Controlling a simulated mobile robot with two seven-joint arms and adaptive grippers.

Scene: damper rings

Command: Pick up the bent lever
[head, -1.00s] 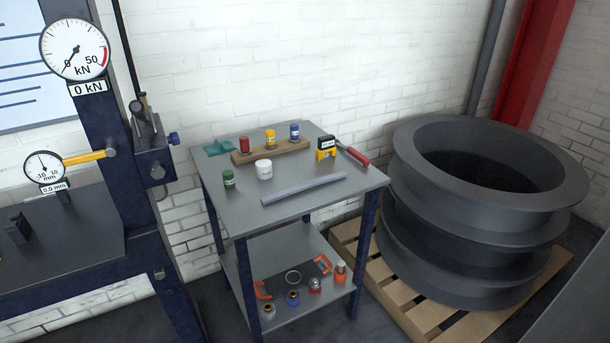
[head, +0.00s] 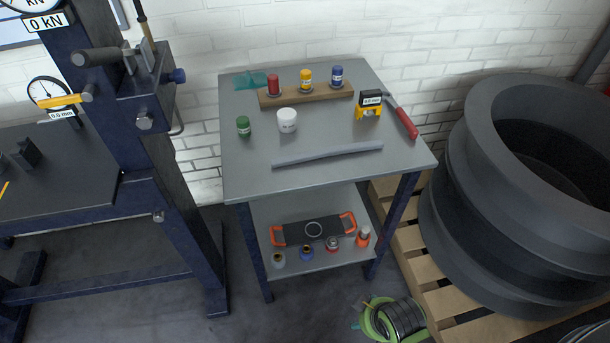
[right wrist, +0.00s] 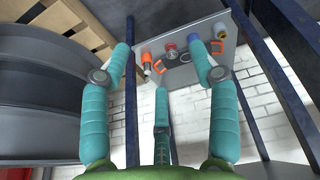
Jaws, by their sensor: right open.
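A long grey bar with a slight bend (head: 325,155), which looks like the bent lever, lies flat near the front of the top of the grey bench (head: 270,182). Nothing touches it. My right gripper (head: 392,320) shows partly at the bottom of the head view, below and to the right of the bench, well apart from the bar. In the right wrist view its teal fingers (right wrist: 163,60) are spread open and empty, with the lower shelf beyond them. The bar is not visible in that view. My left gripper is not in view.
Behind the bar stand a white jar (head: 287,120), a green jar (head: 243,126), a wooden rack (head: 305,96) with three coloured jars, a yellow gauge (head: 368,105) and a red-handled tool (head: 405,121). Large dark rings (head: 470,200) stand on a pallet (head: 440,300) at right. A press frame (head: 130,140) is left.

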